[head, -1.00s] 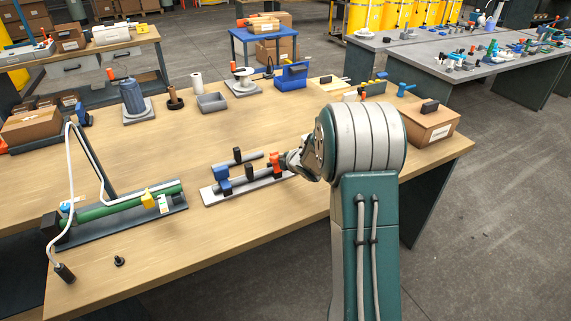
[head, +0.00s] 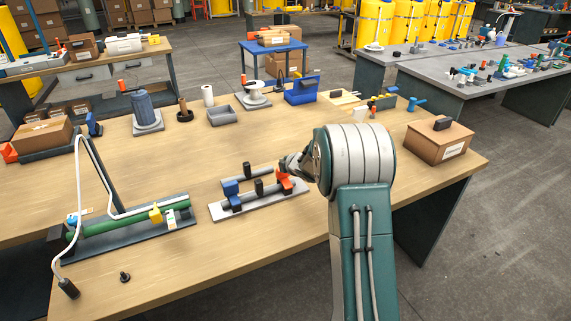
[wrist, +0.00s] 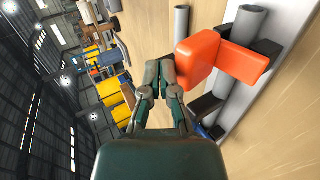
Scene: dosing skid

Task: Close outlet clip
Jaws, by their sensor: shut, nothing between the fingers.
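An orange clip (head: 285,183) sits at the right end of a grey pipe on a pale base plate (head: 262,208). In the wrist view the orange clip (wrist: 228,60) is large, with a blocky lever beside the grey pipe (wrist: 247,22). A blue clip (head: 231,188) sits at the pipe's left end. I cannot tell from labels which clip is the outlet one. My gripper (wrist: 164,72) is shut and empty, with its fingertips beside the orange lever; contact is unclear. In the head view my gripper (head: 293,165) is partly hidden by my arm.
Left of the plate is a green pipe (head: 115,222) on a dark tray, with a white hose and a yellow clip. A cardboard box (head: 437,141) stands at the right edge. A grey bin (head: 221,115) and blue bin (head: 301,91) stand behind.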

